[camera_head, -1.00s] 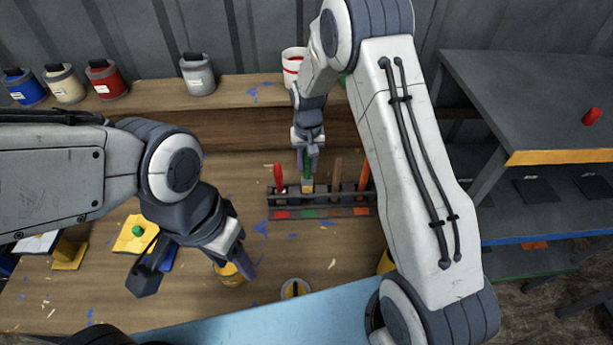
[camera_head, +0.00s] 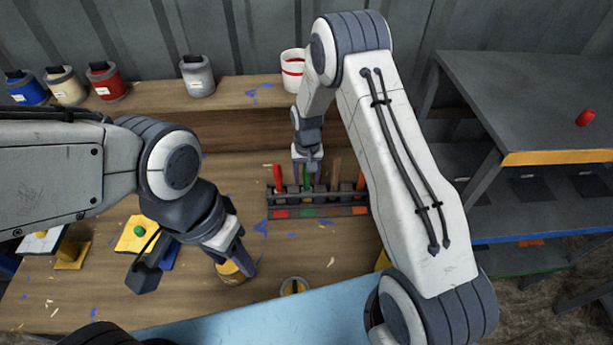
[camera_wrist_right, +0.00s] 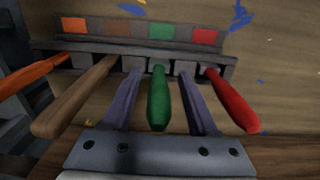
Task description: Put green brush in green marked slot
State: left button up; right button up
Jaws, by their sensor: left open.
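The green brush (camera_head: 306,176) stands in the dark rack (camera_head: 352,201), in the slot at the green mark (camera_head: 306,212). In the right wrist view its green handle (camera_wrist_right: 157,100) lines up with the green mark (camera_wrist_right: 163,31). My right gripper (camera_head: 308,160) is at the handle; its fingers stand on both sides with visible gaps, so it looks open around the brush. The bristles are hidden in the rack.
A red-handled tool (camera_wrist_right: 232,102), a brown-handled one (camera_wrist_right: 75,98) and an orange-handled one (camera_wrist_right: 35,75) stand in the neighbouring slots. Paint cans (camera_head: 197,76) and a white bucket (camera_head: 291,68) are on the back shelf. A yellow pad (camera_head: 137,235) lies left.

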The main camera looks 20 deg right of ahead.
notch_tip(320, 180, up, 12)
jog(key=b, duration=0.4)
jog(key=s+a+r+n, duration=0.2)
jog(key=s+a+r, duration=0.2)
jog(key=a, duration=0.1)
jog(key=s+a+r+n, duration=0.1)
jog(key=s+n, duration=0.1)
jog(key=s, duration=0.7)
jog(key=s+a+r+n, duration=0.2)
jog(key=s+n, duration=0.1)
jog(key=s, duration=0.6)
jog(key=s+a+r+n+y, duration=0.1)
jog(key=s+a+n, duration=0.1)
jog(key=s, duration=0.7)
jog(key=shift+s+a+r+n, duration=0.15)
jog(key=shift+s+r+n, duration=0.15)
jog(key=shift+s+r, duration=0.1)
jog(key=shift+f+b, duration=0.4)
jog(key=shift+f, duration=0.15)
